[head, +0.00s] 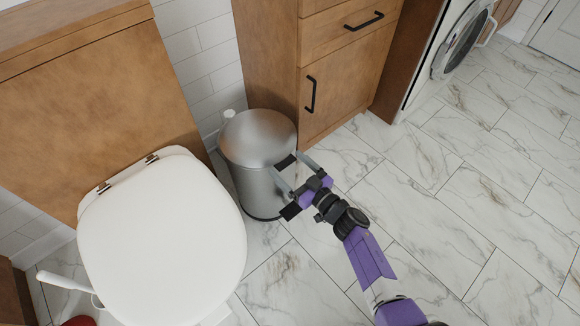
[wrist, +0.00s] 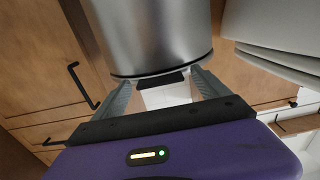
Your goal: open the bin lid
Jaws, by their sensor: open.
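The bin (head: 250,185) is a brushed-steel cylinder standing between the toilet and the wooden cabinet. Its domed lid (head: 257,133) looks shut. My gripper (head: 285,162) is open at the bin's front, with its fingers pointing at the upper side near the lid's rim. A small black tab (wrist: 160,80) shows between the open fingers in the wrist view, at the dark edge of the steel body (wrist: 155,35). I cannot tell whether the fingers touch the bin. A black piece (head: 290,211) sits low beside the gripper; whether it belongs to the bin is unclear.
The white toilet lid (head: 165,240) is close on the left. The wooden cabinet (head: 345,85) with black handles stands behind and right of the bin. A washing machine (head: 450,45) is at the back right. The marble-tiled floor (head: 470,190) is clear at the right.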

